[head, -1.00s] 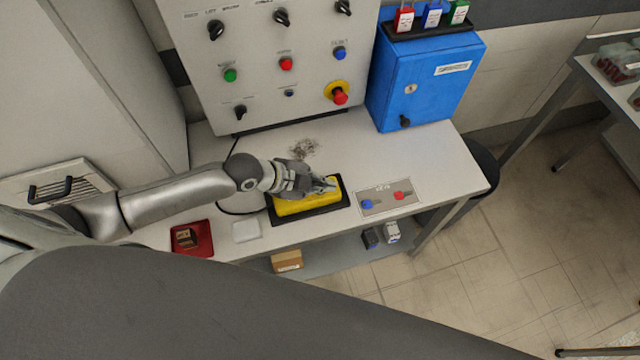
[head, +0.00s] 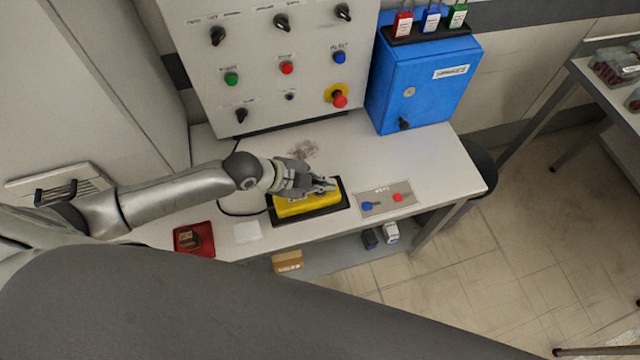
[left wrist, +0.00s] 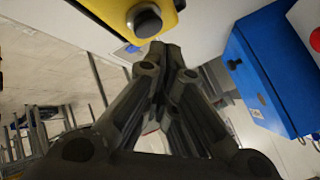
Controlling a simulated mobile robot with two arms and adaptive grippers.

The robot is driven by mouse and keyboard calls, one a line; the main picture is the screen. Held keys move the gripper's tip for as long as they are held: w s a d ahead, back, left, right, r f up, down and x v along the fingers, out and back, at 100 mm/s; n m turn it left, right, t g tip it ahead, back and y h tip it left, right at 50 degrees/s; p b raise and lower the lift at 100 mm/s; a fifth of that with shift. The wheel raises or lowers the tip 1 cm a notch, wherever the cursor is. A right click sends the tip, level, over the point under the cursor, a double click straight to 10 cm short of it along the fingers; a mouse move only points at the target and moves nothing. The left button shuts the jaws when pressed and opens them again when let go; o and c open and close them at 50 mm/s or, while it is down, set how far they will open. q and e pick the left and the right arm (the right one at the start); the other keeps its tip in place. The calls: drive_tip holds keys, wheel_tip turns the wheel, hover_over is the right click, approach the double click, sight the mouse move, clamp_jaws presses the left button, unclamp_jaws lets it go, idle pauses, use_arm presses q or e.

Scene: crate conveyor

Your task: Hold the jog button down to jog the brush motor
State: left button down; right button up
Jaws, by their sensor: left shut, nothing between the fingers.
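A yellow control box (head: 310,206) lies on a black base on the bench. In the left wrist view the yellow box (left wrist: 118,8) fills the top edge and carries a dark round button (left wrist: 146,19). My left gripper (head: 330,185) is shut and empty over the box, hiding part of its top. In the left wrist view the closed fingertips (left wrist: 160,50) point just below the button; I cannot tell whether they touch the box. The button is not clear in the head view. My right gripper is not in view.
A grey panel (head: 260,65) with knobs and coloured buttons stands behind, beside a blue cabinet (head: 420,90). A plate with blue and red knobs (head: 386,212) lies right of the box.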

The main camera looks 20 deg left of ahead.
use_arm(q)
drive_tip(key=shift+r, duration=0.1)
wheel_tip(320, 180, up, 5)
drive_tip(key=p, duration=0.4)
idle(0.3)
drive_tip(key=shift+s, duration=0.1)
idle(0.4)
